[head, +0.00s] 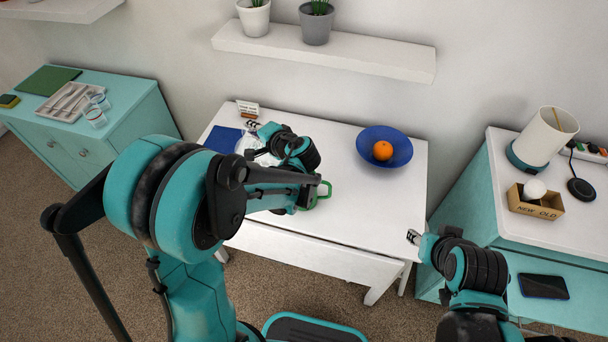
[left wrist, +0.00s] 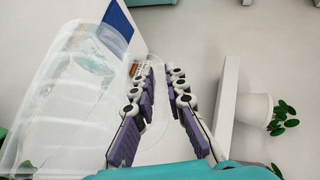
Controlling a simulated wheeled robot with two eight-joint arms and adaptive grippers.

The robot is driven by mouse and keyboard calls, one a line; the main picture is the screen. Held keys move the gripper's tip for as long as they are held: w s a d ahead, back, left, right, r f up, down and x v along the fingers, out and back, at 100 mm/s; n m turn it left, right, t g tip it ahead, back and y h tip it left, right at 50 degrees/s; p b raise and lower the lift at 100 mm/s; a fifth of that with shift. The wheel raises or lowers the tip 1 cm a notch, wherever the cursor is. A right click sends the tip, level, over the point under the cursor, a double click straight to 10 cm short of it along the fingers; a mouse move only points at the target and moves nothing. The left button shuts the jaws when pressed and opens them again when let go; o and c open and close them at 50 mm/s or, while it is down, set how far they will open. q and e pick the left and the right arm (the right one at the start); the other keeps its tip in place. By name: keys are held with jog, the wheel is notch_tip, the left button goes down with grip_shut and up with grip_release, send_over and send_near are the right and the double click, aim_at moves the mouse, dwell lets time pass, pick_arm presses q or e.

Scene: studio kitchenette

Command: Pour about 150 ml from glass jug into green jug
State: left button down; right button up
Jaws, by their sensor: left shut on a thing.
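The clear glass jug (head: 250,146) is over the back left of the white table, largely hidden by my left arm. It fills the left of the left wrist view (left wrist: 60,95); how far it tilts and its liquid level are hard to tell. My left gripper (head: 268,134) is shut on the glass jug; its purple-padded fingers (left wrist: 155,110) show beside the jug's wall. The green jug (head: 326,190) shows only its green handle side, on the table behind my left wrist; its mouth is hidden. My right gripper (head: 413,237) is away from both jugs, near the table's right front edge, apparently empty.
A blue bowl (head: 398,151) with an orange (head: 382,151) stands at the table's back right. A blue flat item (head: 222,140) and a small sign (head: 247,107) are at the back left. A wall shelf (head: 330,53) with potted plants hangs above. The table's front is clear.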

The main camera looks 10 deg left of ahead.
aim_at(247, 138)
pick_arm(q)
jog(key=shift+w+a+f+n+g+h, duration=0.15)
jog(key=shift+a+f+n+g+h, duration=0.15)
jog(key=shift+a+f+h, duration=0.55)
jog(key=shift+w+a+f+g+h, duration=0.1)
jog(key=shift+a+f+g+h, duration=0.15)
jog(key=shift+f, duration=0.35)
jog(key=shift+w+a+f+g+h, duration=0.15)
jog(key=shift+f+h, duration=0.15)
jog(key=shift+f, duration=0.25)
jog(key=shift+s, duration=0.1)
dwell(0.3)
jog(key=shift+a+f+n+h, duration=0.3)
jog(key=shift+f, duration=0.25)
jog(key=a+f+n+g+h+b, duration=0.1)
jog(key=a+f+h+b, duration=0.1)
jog(key=a+f+h, duration=0.1)
jog(key=w+a+f+n+g+h+b, duration=0.1)
jog(key=a+f+h+b, duration=0.1)
jog(key=f+h, duration=0.3)
jog(key=shift+w+a+f, duration=0.2)
jog(key=shift+a+f, duration=0.3)
jog(key=shift+f, duration=0.95)
jog(key=shift+r, duration=0.1)
dwell(0.5)
